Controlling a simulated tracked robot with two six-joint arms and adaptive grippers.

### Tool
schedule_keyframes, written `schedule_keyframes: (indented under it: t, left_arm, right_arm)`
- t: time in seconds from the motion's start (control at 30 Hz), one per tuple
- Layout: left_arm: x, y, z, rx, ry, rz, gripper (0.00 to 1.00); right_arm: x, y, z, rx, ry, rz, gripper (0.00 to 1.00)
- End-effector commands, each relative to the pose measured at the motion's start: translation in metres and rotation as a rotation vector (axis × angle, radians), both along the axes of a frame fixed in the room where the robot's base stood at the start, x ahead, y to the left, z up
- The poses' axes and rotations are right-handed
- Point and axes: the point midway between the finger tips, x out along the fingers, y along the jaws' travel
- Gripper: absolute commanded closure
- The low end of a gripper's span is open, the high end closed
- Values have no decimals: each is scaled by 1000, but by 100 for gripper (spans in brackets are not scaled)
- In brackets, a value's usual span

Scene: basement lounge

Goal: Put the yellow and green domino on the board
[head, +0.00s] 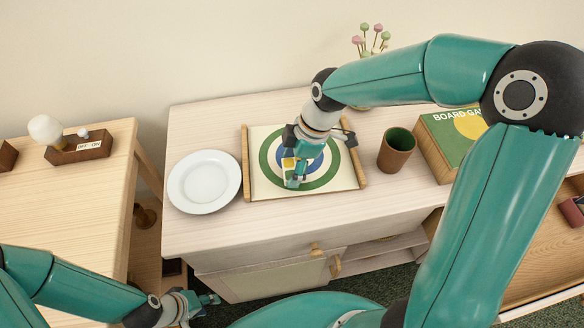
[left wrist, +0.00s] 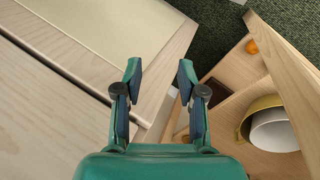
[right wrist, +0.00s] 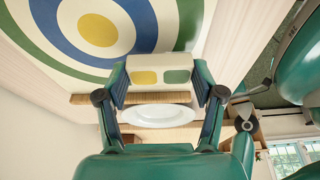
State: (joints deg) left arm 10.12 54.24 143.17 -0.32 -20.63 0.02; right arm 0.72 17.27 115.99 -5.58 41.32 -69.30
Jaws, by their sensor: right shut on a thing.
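The domino (right wrist: 160,68) is a cream block with a yellow patch and a green patch, gripped between the fingertips in the right wrist view. My right gripper (head: 293,175) is shut on it, over the front middle of the board. The board (head: 343,178) is cream with green and blue rings, a yellow centre and wooden side rails; the rings also show in the right wrist view (right wrist: 60,50). I cannot tell whether the domino touches the board. My right arm hides part of the board. My left gripper (left wrist: 160,70) is open and empty, low in front of the cabinet.
A white plate (head: 204,181) lies left of the board. A brown cup (head: 396,150) and a board game box (head: 445,140) stand to its right. A side table (head: 70,200) with a lamp switch block (head: 78,148) is at the left.

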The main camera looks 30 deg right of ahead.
Motion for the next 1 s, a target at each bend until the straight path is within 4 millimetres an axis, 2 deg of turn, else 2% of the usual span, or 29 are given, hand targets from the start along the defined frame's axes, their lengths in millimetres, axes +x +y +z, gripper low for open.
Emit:
schedule_keyframes:
  t: [0.1,0.47,0.5,0.63,1.0]
  left_arm:
    - [0,0,0,0,0,0,60]
    - [0,0,-4,0,0,0,60]
    - [0,0,-2,0,0,0,60]
    - [0,0,-2,0,0,0,60]
    - [0,0,0,0,0,0,60]
  right_arm:
    - [0,0,-13,0,1,-1,56]
    - [0,0,-17,0,-1,1,56]
    - [0,0,-16,1,-2,1,27]
    - [0,1,-16,0,0,1,7]
    - [0,0,-13,0,0,1,7]
